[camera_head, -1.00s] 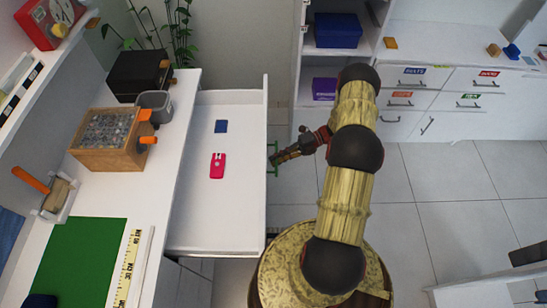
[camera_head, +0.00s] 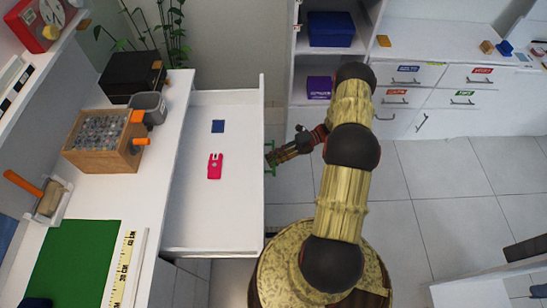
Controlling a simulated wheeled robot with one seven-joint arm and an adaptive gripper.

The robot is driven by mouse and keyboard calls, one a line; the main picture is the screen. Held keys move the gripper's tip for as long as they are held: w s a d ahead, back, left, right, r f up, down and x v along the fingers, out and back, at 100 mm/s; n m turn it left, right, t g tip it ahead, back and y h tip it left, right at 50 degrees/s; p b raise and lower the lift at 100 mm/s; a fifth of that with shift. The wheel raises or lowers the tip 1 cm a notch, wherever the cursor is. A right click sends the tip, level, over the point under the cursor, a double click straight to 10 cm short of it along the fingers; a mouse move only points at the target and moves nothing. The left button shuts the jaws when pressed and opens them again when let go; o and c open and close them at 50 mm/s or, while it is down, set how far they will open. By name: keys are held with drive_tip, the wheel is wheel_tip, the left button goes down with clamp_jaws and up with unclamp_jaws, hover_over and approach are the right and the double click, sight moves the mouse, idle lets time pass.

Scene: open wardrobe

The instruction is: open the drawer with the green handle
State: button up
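The white drawer (camera_head: 215,225) stands far out from the left desk, its inside open to view. Its green handle (camera_head: 268,168) is on the drawer's right-hand front face. My gripper (camera_head: 273,158) reaches in from the right and meets the handle near its middle. The fingers look closed around the bar, though the tips are small in this view. Inside the drawer lie a small dark blue square (camera_head: 218,126) and a pink-red flat object (camera_head: 215,166).
The desk (camera_head: 100,195) holds a wooden box of grey pieces (camera_head: 96,133), a grey cup (camera_head: 150,105) and a green mat (camera_head: 75,262). White cabinets (camera_head: 440,105) with labelled drawers stand at the back right.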

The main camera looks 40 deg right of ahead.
drive_tip(key=shift+d, duration=0.15)
drive_tip(key=v, duration=1.1)
drive_tip(key=shift+d, duration=0.35)
drive_tip(key=shift+s+r, duration=0.1)
drive_tip(key=shift+r, duration=0.05)
